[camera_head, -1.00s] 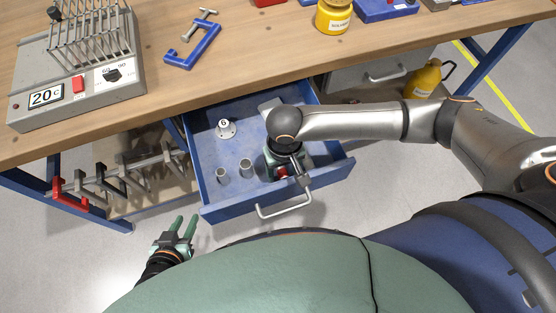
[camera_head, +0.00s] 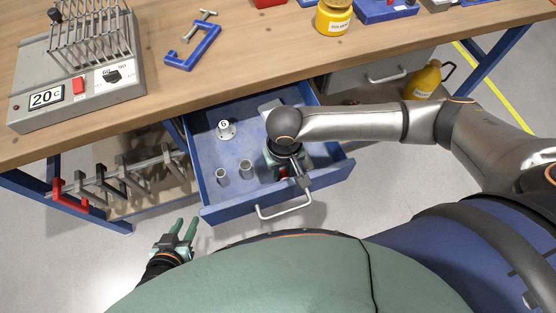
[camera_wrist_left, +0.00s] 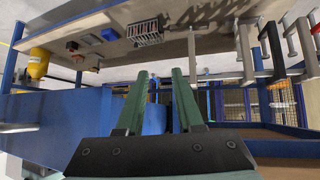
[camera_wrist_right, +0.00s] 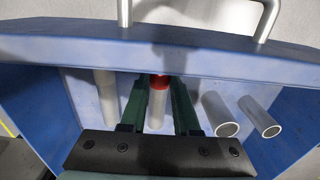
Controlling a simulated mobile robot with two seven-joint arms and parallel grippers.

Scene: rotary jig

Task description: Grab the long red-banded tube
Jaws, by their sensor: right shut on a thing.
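The red-banded tube (camera_wrist_right: 158,108) stands in the open blue drawer (camera_head: 203,198), a silver tube with a red band near its far end in the right wrist view. My right gripper (camera_wrist_right: 160,88) is shut on it, with one green finger on each side. In the head view my right gripper (camera_head: 287,169) reaches down into the drawer, and my own wrist hides most of the tube. My left gripper (camera_head: 182,230) is open and empty in front of the drawer, low over the floor; its spread fingers also show in the left wrist view (camera_wrist_left: 161,82).
Another silver tube (camera_wrist_right: 105,96) is left of my right fingers. The drawer front and handle (camera_head: 284,209) stand close by. Clamps (camera_head: 120,177) hang at left.

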